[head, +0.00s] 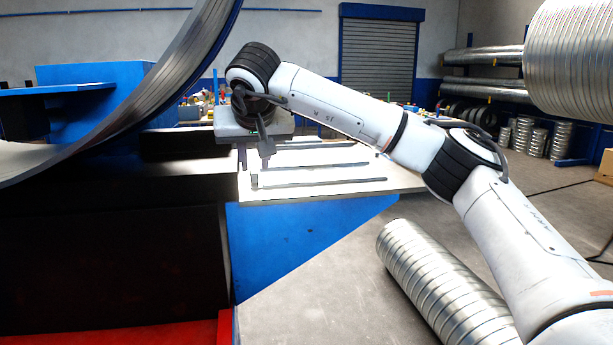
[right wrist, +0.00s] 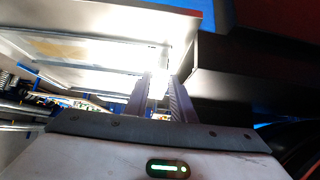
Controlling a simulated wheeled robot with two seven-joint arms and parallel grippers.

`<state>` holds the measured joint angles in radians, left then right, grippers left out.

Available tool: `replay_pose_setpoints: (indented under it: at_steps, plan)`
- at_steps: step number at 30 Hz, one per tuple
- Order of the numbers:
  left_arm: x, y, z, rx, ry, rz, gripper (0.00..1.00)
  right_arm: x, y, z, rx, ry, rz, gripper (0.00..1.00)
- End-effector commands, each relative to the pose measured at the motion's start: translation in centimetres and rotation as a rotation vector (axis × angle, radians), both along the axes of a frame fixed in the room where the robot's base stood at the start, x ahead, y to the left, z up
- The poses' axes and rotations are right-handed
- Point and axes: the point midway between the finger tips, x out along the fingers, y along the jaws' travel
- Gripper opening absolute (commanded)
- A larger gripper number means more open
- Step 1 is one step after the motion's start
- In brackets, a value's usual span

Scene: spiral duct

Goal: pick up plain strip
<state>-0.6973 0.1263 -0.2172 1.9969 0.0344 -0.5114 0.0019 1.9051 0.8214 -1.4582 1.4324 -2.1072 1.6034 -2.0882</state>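Several thin, dark strips lie roughly parallel on a pale table top. The near strip (head: 325,183), the middle strip (head: 322,165) and the far strip (head: 315,147) show in the head view. I cannot tell which of them is the plain one. My right gripper (head: 253,172) points down over the left edge of the table top, by the strips' left ends. Its fingers stand apart with nothing seen between them. In the right wrist view the fingers (right wrist: 160,90) also show a bright gap. My left gripper is not in view.
The pale table top (head: 400,181) sits on a blue base (head: 300,240). A large curved metal band (head: 150,105) crosses the upper left. A dark block (head: 110,250) fills the lower left. A spiral duct (head: 440,285) lies on the floor at right.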

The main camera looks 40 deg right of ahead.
Motion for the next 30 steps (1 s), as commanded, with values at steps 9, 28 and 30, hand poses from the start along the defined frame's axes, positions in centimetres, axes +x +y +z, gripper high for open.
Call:
replay_pose_setpoints:
  at_steps: [9,28,30]
  plan:
    - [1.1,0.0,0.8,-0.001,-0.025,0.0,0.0,1.9,-1.0,-2.1,0.001,0.0,0.001,0.23]
    - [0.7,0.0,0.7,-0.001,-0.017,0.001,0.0,1.9,-1.0,-1.8,0.0,-0.002,0.001,0.0]
    - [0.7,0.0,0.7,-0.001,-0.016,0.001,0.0,1.9,-0.9,-1.2,0.0,-0.004,0.002,0.0]
